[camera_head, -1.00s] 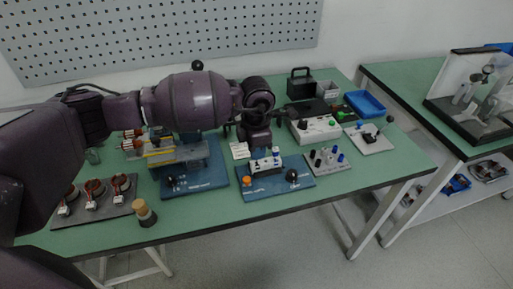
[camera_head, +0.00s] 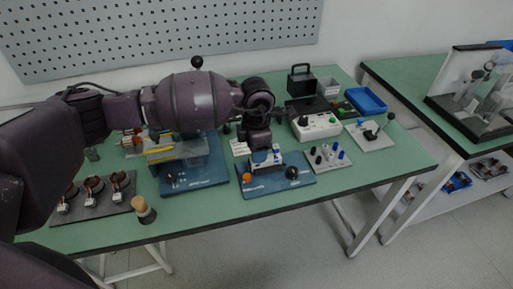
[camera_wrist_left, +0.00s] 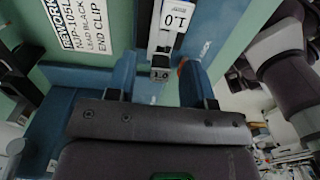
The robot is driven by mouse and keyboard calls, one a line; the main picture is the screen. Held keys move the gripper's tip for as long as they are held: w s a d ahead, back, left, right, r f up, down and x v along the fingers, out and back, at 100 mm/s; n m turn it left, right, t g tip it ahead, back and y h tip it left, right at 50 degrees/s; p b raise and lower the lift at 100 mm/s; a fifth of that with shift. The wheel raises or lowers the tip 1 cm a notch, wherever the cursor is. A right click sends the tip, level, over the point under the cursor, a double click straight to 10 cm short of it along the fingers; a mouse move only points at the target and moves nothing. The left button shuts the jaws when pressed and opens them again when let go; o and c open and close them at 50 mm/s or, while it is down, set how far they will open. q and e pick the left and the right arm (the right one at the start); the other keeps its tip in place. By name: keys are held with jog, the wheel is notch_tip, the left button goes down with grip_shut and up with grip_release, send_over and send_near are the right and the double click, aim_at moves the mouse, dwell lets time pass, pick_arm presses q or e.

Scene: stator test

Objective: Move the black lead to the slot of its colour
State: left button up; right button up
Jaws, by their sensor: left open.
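My left gripper (camera_head: 263,156) hangs over the blue rework board (camera_head: 262,188), which has an orange knob (camera_head: 247,178) on its left and a black knob (camera_head: 292,173) on its right. In the left wrist view the gripper (camera_wrist_left: 159,78) is open, with its two blue fingers apart. A printed card (camera_wrist_left: 80,22) there reads REWORK, LEAD BLACK and END CLIP. I cannot make out the black lead or the slot; the gripper hides part of the fixture. My right gripper is out of view.
A second blue board (camera_head: 195,181) with a raised fixture stands to the left. A grey block with posts (camera_head: 329,158), a white box with buttons (camera_head: 316,126) and a blue tray (camera_head: 366,101) lie to the right. The front table strip is mostly clear.

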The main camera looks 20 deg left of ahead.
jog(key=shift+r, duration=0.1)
pick_arm(q)
notch_tip(320, 180, up, 3)
jog(key=shift+r, duration=0.1)
notch_tip(320, 180, up, 8)
jog(key=p, duration=0.1)
jog(key=shift+f, duration=0.2)
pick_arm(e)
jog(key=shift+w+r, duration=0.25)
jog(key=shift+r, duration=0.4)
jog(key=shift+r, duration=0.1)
